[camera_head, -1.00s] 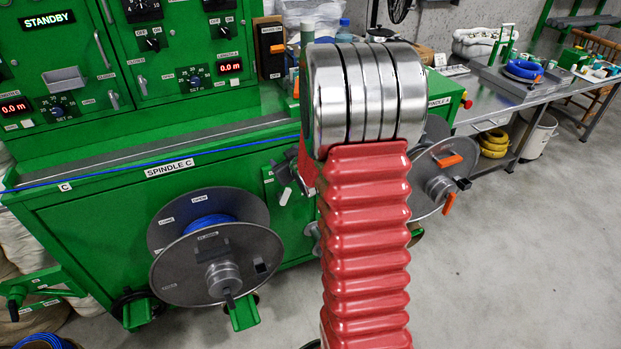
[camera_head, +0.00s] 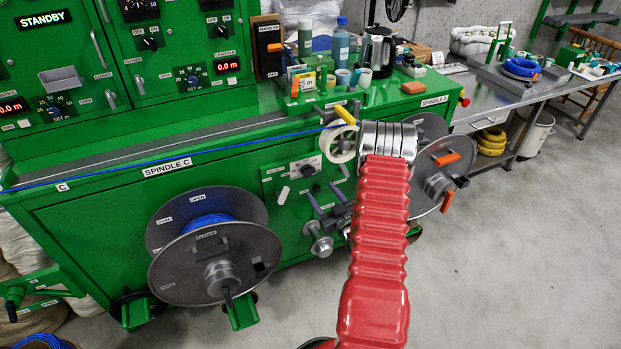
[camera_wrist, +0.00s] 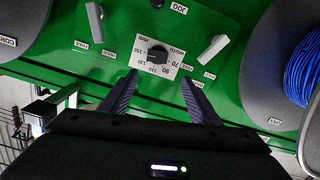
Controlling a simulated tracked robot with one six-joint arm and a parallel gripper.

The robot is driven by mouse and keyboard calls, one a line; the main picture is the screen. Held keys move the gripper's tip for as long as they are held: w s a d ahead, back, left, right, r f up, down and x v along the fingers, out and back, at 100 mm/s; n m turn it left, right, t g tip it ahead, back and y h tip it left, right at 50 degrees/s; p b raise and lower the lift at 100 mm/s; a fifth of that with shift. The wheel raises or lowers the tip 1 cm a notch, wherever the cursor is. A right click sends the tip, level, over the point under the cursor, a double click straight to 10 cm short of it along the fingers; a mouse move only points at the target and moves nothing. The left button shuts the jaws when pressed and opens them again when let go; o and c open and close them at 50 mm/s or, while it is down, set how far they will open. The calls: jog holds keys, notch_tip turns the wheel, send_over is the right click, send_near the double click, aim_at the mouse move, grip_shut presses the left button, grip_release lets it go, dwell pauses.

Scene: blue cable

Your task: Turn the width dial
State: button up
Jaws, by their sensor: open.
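The width dial (camera_wrist: 157,53) is a black knob on a white plate with numbers around it, on the green machine front. It also shows in the head view (camera_head: 307,170), left of my arm. My gripper (camera_wrist: 157,82) is open, with its dark fingers spread to the left and right below the dial in the wrist view. The dial appears between and beyond the fingertips, and nothing is held. In the head view the gripper's fingers (camera_head: 327,200) show just below the dial's plate. Whether a finger touches the panel cannot be told.
Pale levers flank the dial, one at left (camera_wrist: 96,22) and one at right (camera_wrist: 212,47) in the wrist view. A grey reel with blue cable (camera_head: 208,255) stands left of my arm. A white roll (camera_head: 341,143) and a yellow handle (camera_head: 345,115) sit above the gripper.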

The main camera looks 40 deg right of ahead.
aim_at(310, 175)
jog(key=shift+s+d+f+t, duration=0.2)
jog(key=shift+s+f+t, duration=0.1)
jog(key=shift+s+f, duration=0.7)
jog(key=x, duration=1.3)
jog(key=shift+w+d, duration=0.15)
jog(key=shift+w, duration=0.2)
jog(key=c, duration=1.1)
